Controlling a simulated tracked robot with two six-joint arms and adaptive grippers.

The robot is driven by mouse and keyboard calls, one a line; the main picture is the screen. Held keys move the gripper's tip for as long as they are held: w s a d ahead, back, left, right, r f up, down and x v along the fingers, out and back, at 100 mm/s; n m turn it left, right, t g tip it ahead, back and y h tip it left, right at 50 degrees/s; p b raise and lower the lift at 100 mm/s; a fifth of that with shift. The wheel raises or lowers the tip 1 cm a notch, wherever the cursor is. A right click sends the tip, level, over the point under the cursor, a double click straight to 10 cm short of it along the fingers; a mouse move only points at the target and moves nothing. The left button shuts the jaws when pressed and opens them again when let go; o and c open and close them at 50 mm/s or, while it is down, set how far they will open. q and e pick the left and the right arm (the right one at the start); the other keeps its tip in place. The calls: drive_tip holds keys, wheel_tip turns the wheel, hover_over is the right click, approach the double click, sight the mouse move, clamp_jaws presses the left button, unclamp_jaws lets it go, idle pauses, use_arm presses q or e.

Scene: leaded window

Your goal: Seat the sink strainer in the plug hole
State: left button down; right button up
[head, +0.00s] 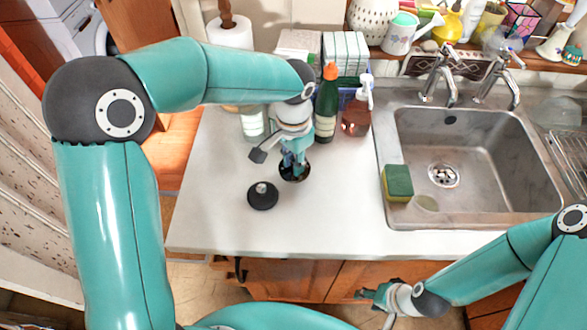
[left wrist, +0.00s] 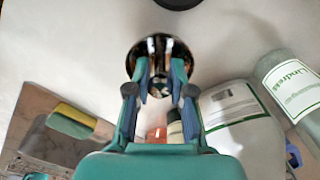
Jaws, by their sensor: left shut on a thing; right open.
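The sink strainer (head: 294,174) is a small round dark, shiny metal cup. My left gripper (head: 293,160) is over it, shut on its middle, at or just above the worktop left of the sink. In the left wrist view the strainer (left wrist: 150,48) shows as a reflective round bowl beyond the fingertips (left wrist: 160,90). I cannot tell whether it touches the worktop. The plug hole (head: 443,175) is a pale, slotted round drain in the floor of the steel sink (head: 415,150). My right gripper (head: 376,297) is open and empty, low before the cupboard front.
A black disc with a pale knob (head: 262,196) lies close beside the strainer. A green and yellow sponge (head: 397,182) sits on the sink's left rim. A green bottle (head: 327,105) and a brown soap dispenser (head: 357,115) stand behind my left gripper. The front worktop is clear.

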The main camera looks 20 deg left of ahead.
use_arm(q)
drive_tip(key=shift+f, duration=1.95)
drive_tip(key=shift+f, duration=0.2)
drive_tip(key=c, duration=1)
unclamp_jaws()
drive_tip(key=shift+r, duration=0.1)
drive_tip(key=shift+r, duration=0.1)
